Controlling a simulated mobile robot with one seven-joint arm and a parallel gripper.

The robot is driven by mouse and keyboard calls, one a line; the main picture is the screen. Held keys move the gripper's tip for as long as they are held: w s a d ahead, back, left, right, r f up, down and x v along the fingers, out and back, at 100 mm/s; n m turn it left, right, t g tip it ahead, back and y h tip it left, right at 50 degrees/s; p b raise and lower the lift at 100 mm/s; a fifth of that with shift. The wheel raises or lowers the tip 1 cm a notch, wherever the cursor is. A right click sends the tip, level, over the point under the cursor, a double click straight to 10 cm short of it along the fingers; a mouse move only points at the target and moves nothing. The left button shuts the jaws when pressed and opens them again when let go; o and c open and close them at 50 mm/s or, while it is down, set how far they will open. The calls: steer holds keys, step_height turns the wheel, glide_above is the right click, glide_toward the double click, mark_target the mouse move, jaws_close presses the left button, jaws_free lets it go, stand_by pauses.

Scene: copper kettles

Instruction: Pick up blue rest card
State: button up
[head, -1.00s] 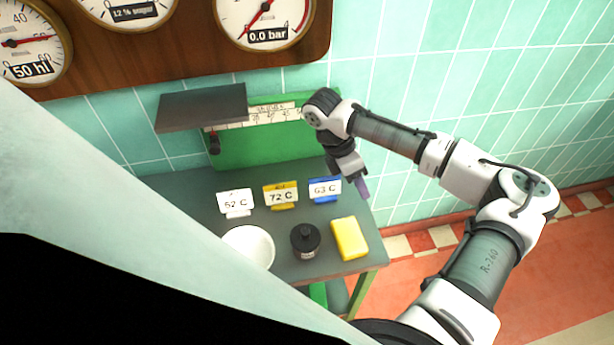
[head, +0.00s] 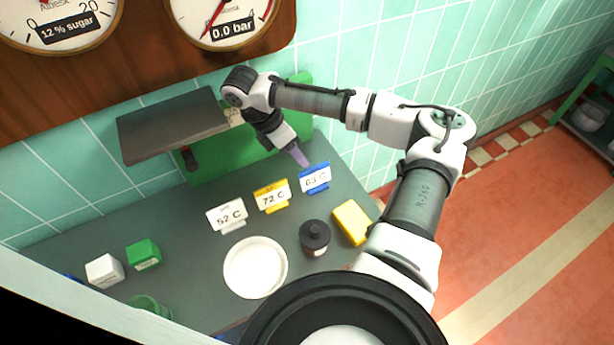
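The blue rest card (head: 315,178) reads "63 C" and stands upright on the grey-green table, at the right end of a row of cards. A yellow card (head: 272,196) reading "72 C" and a white card (head: 227,215) reading "52 C" stand to its left. My gripper (head: 300,157) is just behind and above the blue card, its purplish fingers pointing down to the right. In the picture the fingertips lie close to the card's top edge; I cannot tell whether they touch. The fingers are too small to show a gap.
A white bowl (head: 255,267), a black lidded jar (head: 314,238) and a yellow sponge-like block (head: 351,222) stand in front of the cards. White (head: 104,271) and green (head: 143,254) blocks sit at left. A dark shelf (head: 172,124) overhangs the table's back.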

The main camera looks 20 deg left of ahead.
steer(key=x, duration=0.2)
steer(key=p+x, duration=0.1)
steer(key=x, duration=0.3)
steer(key=shift+s+d+f+p, duration=0.1)
steer(key=shift+s+d+p, duration=0.2)
steer(key=shift+p, duration=0.1)
steer(key=shift+d+f, duration=0.15)
steer(key=shift+f, duration=0.25)
jaws_close()
